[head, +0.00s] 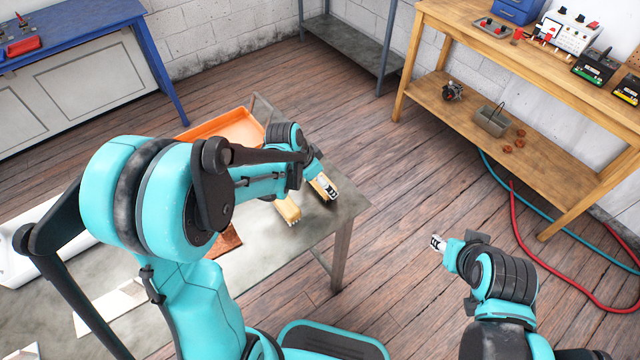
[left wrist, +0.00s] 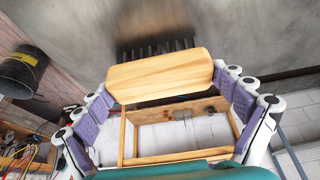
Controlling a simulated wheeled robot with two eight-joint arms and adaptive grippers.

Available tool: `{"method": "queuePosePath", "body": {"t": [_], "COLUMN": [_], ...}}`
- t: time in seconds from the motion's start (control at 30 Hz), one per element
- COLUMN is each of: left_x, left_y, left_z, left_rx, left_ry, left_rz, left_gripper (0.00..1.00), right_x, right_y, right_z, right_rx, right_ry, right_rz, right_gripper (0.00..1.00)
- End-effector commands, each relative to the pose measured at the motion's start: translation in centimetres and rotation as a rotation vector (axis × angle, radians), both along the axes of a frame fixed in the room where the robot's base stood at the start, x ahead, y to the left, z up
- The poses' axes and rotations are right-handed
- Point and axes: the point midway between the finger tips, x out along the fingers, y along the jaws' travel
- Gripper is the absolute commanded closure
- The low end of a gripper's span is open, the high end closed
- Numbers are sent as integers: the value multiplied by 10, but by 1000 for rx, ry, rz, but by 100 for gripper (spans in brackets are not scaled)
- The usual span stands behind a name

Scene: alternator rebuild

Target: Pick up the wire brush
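The wire brush has a pale wooden block (left wrist: 160,76) with dark bristles (left wrist: 155,50) on its far side. In the left wrist view it lies between the purple finger pads of my left gripper (left wrist: 165,85), which meet both its ends. In the head view my left gripper (head: 326,188) is at the right end of the grey table (head: 345,205), with the brush's wood (head: 317,187) partly hidden by the fingers. The bristles are close to the tabletop; I cannot tell whether they touch it. My right gripper (head: 438,243) is away from the table over the floor, its fingers too small to read.
A similar yellow block with pale bristles (head: 288,210) lies on the table just left of my left gripper. An orange tray (head: 225,128) is behind it. A wooden bench (head: 500,75) with tools stands back right. Red and blue hoses (head: 515,215) lie on the floor.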

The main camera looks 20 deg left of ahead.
Motion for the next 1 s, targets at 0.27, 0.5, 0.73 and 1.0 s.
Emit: {"method": "queuePosePath", "body": {"t": [0.27,0.5,0.73,1.0], "left_x": [0,0,0,-17], "left_y": [0,0,0,-59], "left_z": [0,7,44,80], "left_rx": [0,0,0,1], "left_ry": [0,0,0,-1], "left_rz": [0,0,0,-7], "left_gripper": [38,38,38,38], "right_x": [0,0,0,0], "right_y": [0,0,0,0], "right_z": [0,4,22,41], "right_rx": [0,0,0,0], "right_ry": [0,0,0,0], "right_rz": [0,0,0,0], "right_gripper": [60,60,60,60]}}
